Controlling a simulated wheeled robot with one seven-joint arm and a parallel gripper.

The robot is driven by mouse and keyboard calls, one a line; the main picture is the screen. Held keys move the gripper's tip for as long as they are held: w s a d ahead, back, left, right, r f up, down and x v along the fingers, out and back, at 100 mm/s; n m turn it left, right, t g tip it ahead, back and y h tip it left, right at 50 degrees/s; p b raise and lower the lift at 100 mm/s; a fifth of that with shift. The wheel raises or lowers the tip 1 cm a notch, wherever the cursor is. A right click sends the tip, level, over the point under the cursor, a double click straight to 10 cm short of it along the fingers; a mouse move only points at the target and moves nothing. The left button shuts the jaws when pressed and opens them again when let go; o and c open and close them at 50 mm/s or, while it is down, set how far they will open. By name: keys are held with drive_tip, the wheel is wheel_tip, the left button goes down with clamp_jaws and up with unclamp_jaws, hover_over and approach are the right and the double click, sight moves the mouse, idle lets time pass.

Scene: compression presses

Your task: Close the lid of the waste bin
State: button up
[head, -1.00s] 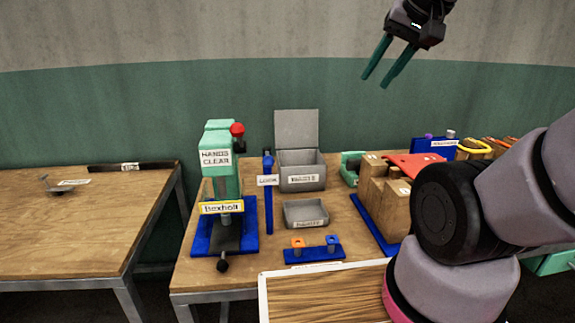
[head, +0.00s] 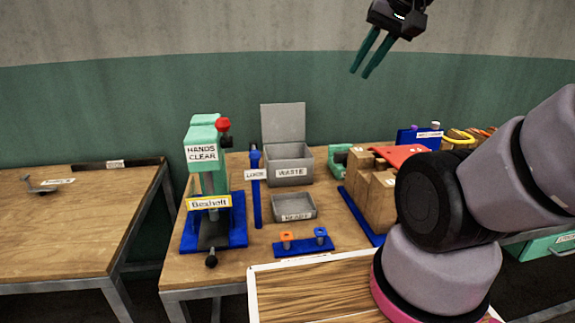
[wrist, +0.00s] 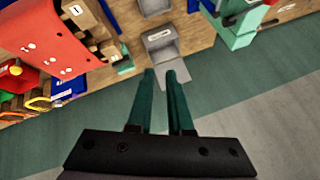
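The grey waste bin (head: 291,172) stands at the back of the middle table, with a label reading WASTE on its front. Its lid (head: 284,122) is open and stands upright at the bin's back edge. In the wrist view the bin (wrist: 161,41) and its lid (wrist: 172,72) show just beyond my fingertips. My gripper (head: 361,75) is in the air, above and to the right of the lid, apart from it. Its two green fingers are apart with nothing between them; they also show in the wrist view (wrist: 161,76).
A green press (head: 207,170) and a blue upright post (head: 256,188) stand left of the bin. A smaller grey tray (head: 293,207) sits in front. Wooden blocks (head: 375,200) and a red panel (head: 402,155) are to the right. The air above the lid is clear.

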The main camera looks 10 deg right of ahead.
drive_tip(key=shift+n+g, duration=0.5)
drive_tip(key=w+r, duration=0.1)
drive_tip(key=w, duration=0.3)
drive_tip(key=w+r, duration=0.2)
drive_tip(key=w, duration=0.3)
drive_tip(key=w+r, duration=0.2)
drive_tip(key=w, duration=0.2)
drive_tip(key=shift+w+r, duration=0.25)
clamp_jaws()
drive_tip(key=n+g+h, duration=0.1)
drive_tip(key=n+g, duration=0.1)
hover_over(289, 107)
drive_tip(key=s+d, duration=0.3)
drive_tip(key=s, duration=0.2)
wheel_tip(289, 107, down, 9)
drive_tip(key=shift+n+h, duration=0.5)
drive_tip(key=shift+n, duration=0.1)
drive_tip(key=shift+w+a+r+x, duration=0.15)
drive_tip(key=shift+w+a+x, duration=0.25)
drive_tip(key=shift+x, duration=3.3)
drive_tip(key=shift+w+a+r+x, duration=0.15)
drive_tip(key=shift+w+a+x, duration=0.15)
drive_tip(key=shift+x, duration=3.4)
drive_tip(key=shift+w+a+r+x, duration=0.15)
drive_tip(key=shift+w+a+x, duration=0.25)
drive_tip(key=shift+x, duration=3.25)
drive_tip(key=shift+d, duration=0.1)
